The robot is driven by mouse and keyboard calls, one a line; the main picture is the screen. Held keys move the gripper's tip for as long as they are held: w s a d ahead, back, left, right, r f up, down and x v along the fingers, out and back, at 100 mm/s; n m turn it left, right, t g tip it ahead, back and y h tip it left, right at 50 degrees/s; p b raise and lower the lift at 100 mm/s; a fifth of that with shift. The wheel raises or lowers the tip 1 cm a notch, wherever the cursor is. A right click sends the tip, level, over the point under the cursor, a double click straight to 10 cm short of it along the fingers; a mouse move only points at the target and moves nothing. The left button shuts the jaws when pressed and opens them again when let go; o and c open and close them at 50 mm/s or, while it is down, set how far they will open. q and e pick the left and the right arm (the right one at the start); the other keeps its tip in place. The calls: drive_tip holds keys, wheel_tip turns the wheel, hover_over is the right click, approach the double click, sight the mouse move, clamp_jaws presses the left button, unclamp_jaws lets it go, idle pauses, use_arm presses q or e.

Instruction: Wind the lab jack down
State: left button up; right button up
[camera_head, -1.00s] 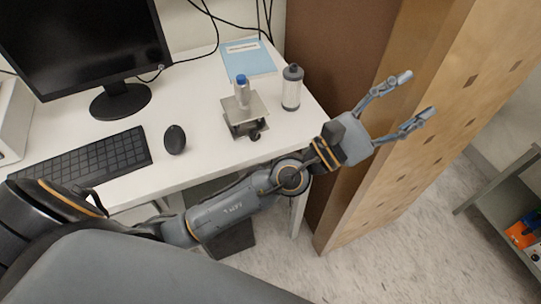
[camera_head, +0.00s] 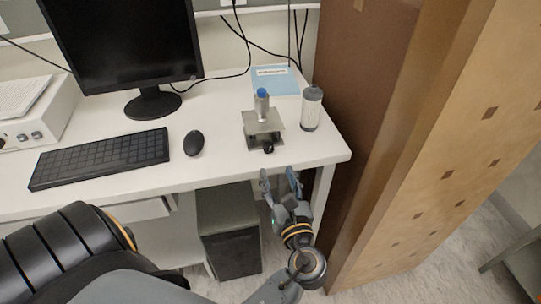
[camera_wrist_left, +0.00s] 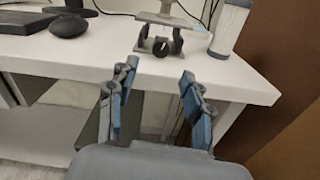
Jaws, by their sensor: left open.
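The lab jack (camera_head: 263,127) stands on the white desk near its front edge, right of the mouse. Its metal top plate is raised above the base, and a blue-capped vial (camera_head: 262,102) stands on it. The jack's dark knob (camera_head: 268,148) faces the front edge. In the left wrist view, the knob (camera_wrist_left: 161,47) is straight ahead beyond the fingertips. My left gripper (camera_head: 281,173) is open and empty in front of the desk edge, just short of the jack, with fingers pointing toward it. It also shows in the left wrist view (camera_wrist_left: 157,72). My right gripper is not in view.
A grey-capped bottle (camera_head: 311,108) stands close to the right of the jack. A blue booklet (camera_head: 276,81) lies behind. The mouse (camera_head: 194,143), keyboard (camera_head: 100,158) and monitor (camera_head: 125,45) are left. A brown cabinet (camera_head: 365,130) borders the desk's right side.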

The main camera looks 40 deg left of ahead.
sight(269, 150)
use_arm(q)
drive_tip(key=b+x, duration=0.1)
drive_tip(key=x, duration=0.7)
drive_tip(key=shift+w+a+b, duration=0.15)
drive_tip(key=shift+w+b, duration=0.1)
drive_tip(key=shift+b, duration=0.05)
clamp_jaws()
